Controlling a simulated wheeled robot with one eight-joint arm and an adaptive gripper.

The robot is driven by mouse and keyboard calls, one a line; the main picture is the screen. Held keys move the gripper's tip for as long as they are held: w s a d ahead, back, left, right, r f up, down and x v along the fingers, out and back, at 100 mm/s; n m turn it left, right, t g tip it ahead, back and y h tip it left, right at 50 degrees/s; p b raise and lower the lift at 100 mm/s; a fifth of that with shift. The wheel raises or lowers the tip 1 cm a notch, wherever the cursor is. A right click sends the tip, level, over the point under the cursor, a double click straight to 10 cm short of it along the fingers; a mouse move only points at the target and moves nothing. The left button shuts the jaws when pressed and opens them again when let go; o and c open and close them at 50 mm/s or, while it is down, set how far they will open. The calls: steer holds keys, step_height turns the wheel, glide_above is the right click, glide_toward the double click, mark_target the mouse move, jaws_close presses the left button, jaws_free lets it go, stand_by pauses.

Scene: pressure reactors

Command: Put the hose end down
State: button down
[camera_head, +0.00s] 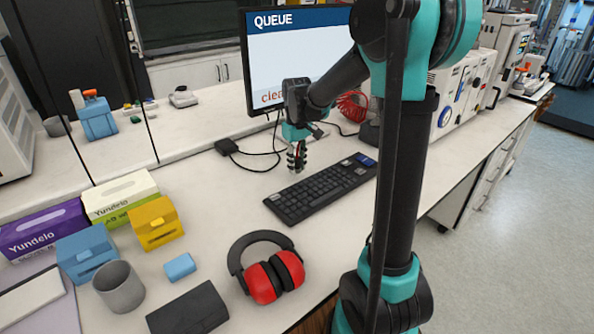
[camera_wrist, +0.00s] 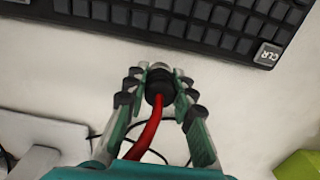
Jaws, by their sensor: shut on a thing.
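The hose end (camera_wrist: 157,88) is a black fitting with a pale metal tip, on a red hose (camera_wrist: 150,130). My gripper (camera_wrist: 158,82) is shut on it, with a finger on each side, in the wrist view. In the head view my gripper (camera_head: 297,160) points down over the pale bench (camera_head: 215,195), behind the keyboard (camera_head: 322,189) and in front of the monitor. The fingers mostly hide the hose end there. A red coiled hose (camera_head: 351,107) shows by the monitor. I cannot tell how far the hose end is above the bench.
The monitor (camera_head: 290,55) stands behind my gripper. Red and black ear defenders (camera_head: 267,268), a yellow box (camera_head: 156,223) and a grey cup (camera_head: 119,287) stand nearer. Clear bench lies left of the keyboard.

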steer(key=shift+f, duration=1.25)
steer(key=shift+f, duration=0.15)
steer(key=c, duration=1.3)
jaws_free()
